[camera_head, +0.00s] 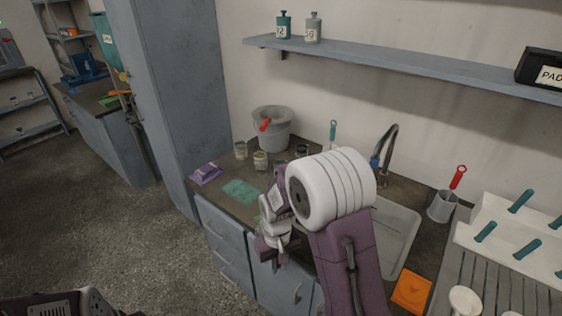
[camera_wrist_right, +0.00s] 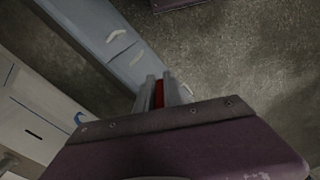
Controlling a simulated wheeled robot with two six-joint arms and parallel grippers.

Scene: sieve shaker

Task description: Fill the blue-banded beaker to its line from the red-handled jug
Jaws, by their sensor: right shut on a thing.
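My right gripper (camera_head: 270,243) hangs in front of the counter's front edge, above the drawers. In the right wrist view its fingers (camera_wrist_right: 158,92) are shut on a narrow red part (camera_wrist_right: 158,94), which looks like a handle. The body of whatever it belongs to is hidden, so I cannot confirm that it is the jug. Small beakers stand on the counter beyond the gripper: one at left (camera_head: 240,150), one at centre (camera_head: 260,160) and one at right (camera_head: 302,151), partly behind my arm. I cannot make out a blue band on any.
A grey bucket (camera_head: 272,133) with a red handle showing at its rim stands behind the beakers. A purple item (camera_head: 206,174) and green mat (camera_head: 241,191) lie left. The sink (camera_head: 399,235), tap (camera_head: 388,145), grey cup (camera_head: 440,207) and orange pad (camera_head: 411,292) are right.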

